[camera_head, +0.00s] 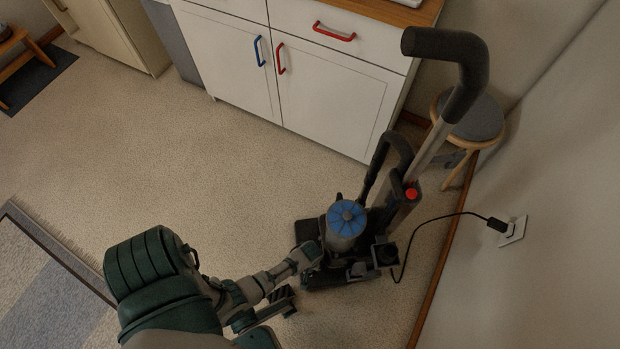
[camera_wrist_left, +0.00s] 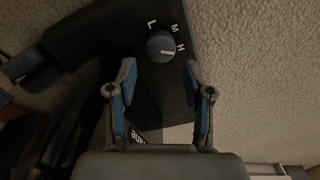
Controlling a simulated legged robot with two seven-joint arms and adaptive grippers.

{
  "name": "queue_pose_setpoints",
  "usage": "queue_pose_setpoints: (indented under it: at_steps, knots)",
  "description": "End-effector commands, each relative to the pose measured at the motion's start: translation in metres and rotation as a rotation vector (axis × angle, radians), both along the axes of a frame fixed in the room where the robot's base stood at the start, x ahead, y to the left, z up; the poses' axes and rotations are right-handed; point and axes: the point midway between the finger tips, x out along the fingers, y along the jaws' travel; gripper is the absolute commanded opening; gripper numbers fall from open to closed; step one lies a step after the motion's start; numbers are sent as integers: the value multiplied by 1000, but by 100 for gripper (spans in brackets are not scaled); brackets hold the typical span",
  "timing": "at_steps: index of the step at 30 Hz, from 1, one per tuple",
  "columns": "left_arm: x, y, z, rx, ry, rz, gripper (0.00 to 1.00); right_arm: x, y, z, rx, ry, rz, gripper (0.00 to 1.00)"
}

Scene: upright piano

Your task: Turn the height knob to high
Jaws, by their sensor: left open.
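The height knob (camera_wrist_left: 160,46) is a dark grey round dial on the black vacuum head, with the letters L, M and H around it in the left wrist view. Its pale pointer line points to the right, close to the H. My left gripper (camera_wrist_left: 160,77) is open, with a blue-padded finger on each side just short of the knob; neither finger visibly touches it. In the head view, the upright vacuum cleaner (camera_head: 346,220) stands on the floor, and my left arm reaches its base from the lower left. The knob cannot be made out there. My right gripper is not in view.
A white cabinet (camera_head: 330,100) with blue and red handles stands behind the vacuum. A black cord runs to a wall outlet (camera_head: 513,231) at right. A round stool (camera_head: 478,118) stands near the wall. A rug (camera_head: 40,270) lies at left; carpet between is clear.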

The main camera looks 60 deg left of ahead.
Motion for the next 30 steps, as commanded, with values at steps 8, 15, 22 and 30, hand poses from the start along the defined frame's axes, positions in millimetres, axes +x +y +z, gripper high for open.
queue_pose_setpoints:
  at_steps: [8,15,22,30]
  knots:
    - [0,0,48,1,-1,1,51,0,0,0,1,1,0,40]
    - [-1,0,65,1,2,-1,51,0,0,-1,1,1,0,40]
    - [-1,0,66,1,2,-1,51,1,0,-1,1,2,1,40]
    - [0,0,65,1,2,0,51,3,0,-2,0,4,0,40]
